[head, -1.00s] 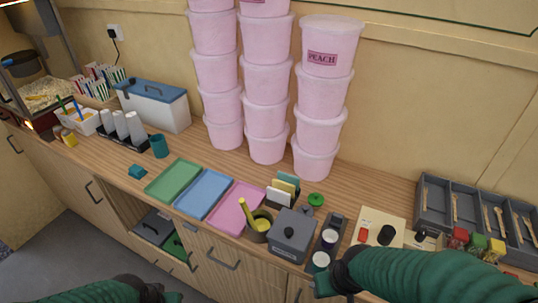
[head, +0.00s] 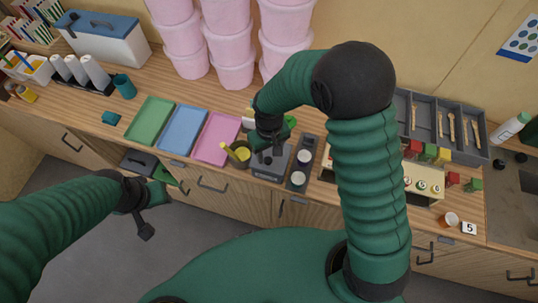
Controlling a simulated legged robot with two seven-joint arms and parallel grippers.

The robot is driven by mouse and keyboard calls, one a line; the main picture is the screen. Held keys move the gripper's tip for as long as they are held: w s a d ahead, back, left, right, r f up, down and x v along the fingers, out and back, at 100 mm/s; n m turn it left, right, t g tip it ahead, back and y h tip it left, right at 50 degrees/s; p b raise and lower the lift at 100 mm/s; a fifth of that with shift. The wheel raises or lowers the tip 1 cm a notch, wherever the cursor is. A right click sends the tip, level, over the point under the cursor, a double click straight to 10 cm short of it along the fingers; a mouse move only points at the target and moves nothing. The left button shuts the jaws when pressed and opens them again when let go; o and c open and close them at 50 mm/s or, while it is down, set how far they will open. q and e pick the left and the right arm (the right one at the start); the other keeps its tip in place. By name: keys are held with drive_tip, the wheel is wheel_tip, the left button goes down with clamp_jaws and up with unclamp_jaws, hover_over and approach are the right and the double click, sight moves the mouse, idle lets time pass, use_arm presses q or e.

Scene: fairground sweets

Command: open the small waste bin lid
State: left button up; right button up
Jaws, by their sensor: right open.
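The small waste bin (head: 271,170) is a dark grey box on the counter in the head view, right of the pink tray. Its lid appears shut, but my gripper hides part of it. My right gripper (head: 267,147) is open and points down just above the bin's lid, near its handle. I cannot tell whether it touches the lid. My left gripper (head: 146,205) is in front of the counter, over the floor, away from the bin. Its jaw state is unclear.
Green, blue and pink trays (head: 217,138) lie further left. Tall pink tubs (head: 231,48) stand behind.

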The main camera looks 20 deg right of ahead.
sight(268, 159)
drive_tip(key=f, duration=0.1)
drive_tip(key=w+f, duration=0.1)
drive_tip(key=f, duration=0.1)
drive_tip(key=w+f, duration=0.1)
drive_tip(key=f, duration=0.1)
drive_tip(key=shift+p, duration=0.35)
drive_tip(key=shift+s+a, duration=0.1)
drive_tip(key=shift+s, duration=0.15)
drive_tip(key=shift+s+r, duration=0.15)
drive_tip(key=shift+s, duration=0.5)
drive_tip(key=shift+c, duration=0.4)
drive_tip(key=shift+w+f, duration=0.2)
drive_tip(key=shift+w, duration=0.2)
drive_tip(key=c, duration=0.7)
drive_tip(key=shift+c, duration=1.4)
use_arm(q)
drive_tip(key=shift+w+a+r, duration=0.1)
drive_tip(key=shift+w+r, duration=0.3)
drive_tip(key=shift+w, duration=0.15)
use_arm(e)
drive_tip(key=shift+r, duration=0.1)
clamp_jaws()
